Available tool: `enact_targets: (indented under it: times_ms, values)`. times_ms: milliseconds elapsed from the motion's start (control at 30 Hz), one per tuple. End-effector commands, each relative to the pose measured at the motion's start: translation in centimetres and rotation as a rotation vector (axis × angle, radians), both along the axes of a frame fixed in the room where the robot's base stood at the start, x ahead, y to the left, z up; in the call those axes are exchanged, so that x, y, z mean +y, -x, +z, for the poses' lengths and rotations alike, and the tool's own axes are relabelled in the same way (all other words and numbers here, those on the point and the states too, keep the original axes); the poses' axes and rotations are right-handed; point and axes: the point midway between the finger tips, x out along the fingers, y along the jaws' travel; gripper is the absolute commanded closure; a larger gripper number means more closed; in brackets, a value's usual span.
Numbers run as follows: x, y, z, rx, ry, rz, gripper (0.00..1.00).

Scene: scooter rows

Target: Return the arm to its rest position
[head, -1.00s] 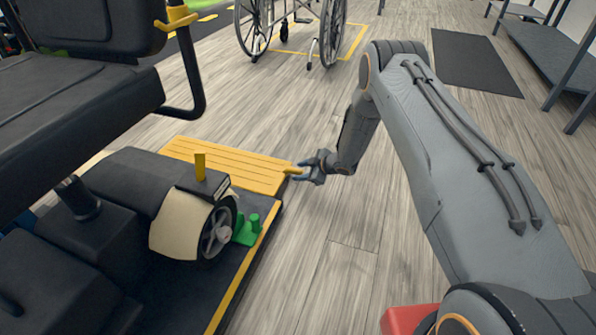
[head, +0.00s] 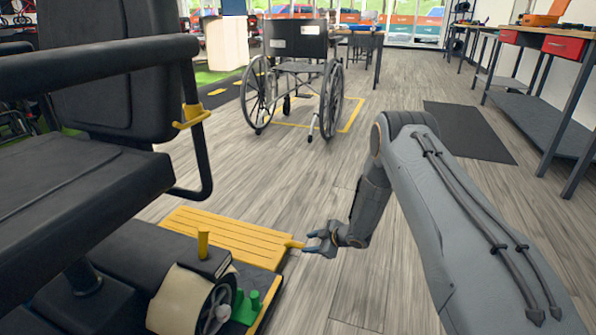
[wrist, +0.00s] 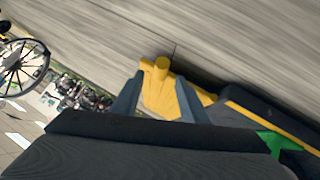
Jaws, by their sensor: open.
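My arm (head: 420,180) reaches from the right side of the head view down to the floor area beside the scooter. My gripper (head: 313,243) is open, with its fingers close to the yellow peg at the corner of the yellow ramp (head: 230,238). In the wrist view my two fingers (wrist: 158,98) stand apart, with the yellow peg (wrist: 161,68) showing between and beyond them. I cannot tell whether the fingers touch it. Nothing is visibly held.
The black scooter seat (head: 80,185) and its armrest stand at the left. A wheel (head: 213,307) with a green part (head: 245,305) sits on the platform. A wheelchair (head: 298,75) stands ahead. A workbench (head: 550,100) lines the right. The wooden floor (head: 350,150) between is clear.

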Motion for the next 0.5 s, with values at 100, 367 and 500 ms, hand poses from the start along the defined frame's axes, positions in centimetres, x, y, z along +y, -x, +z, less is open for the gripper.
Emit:
enact_targets:
  times_ms: [100, 367, 500]
  values:
    - [0.8, -0.7, 2.5, -0.001, 0.020, -0.023, 0.60]
    - [3.8, -1.2, 13.3, 0.039, 0.106, -0.174, 0.60]
    - [5.4, 0.5, 19.3, 0.076, 0.142, -0.262, 0.60]
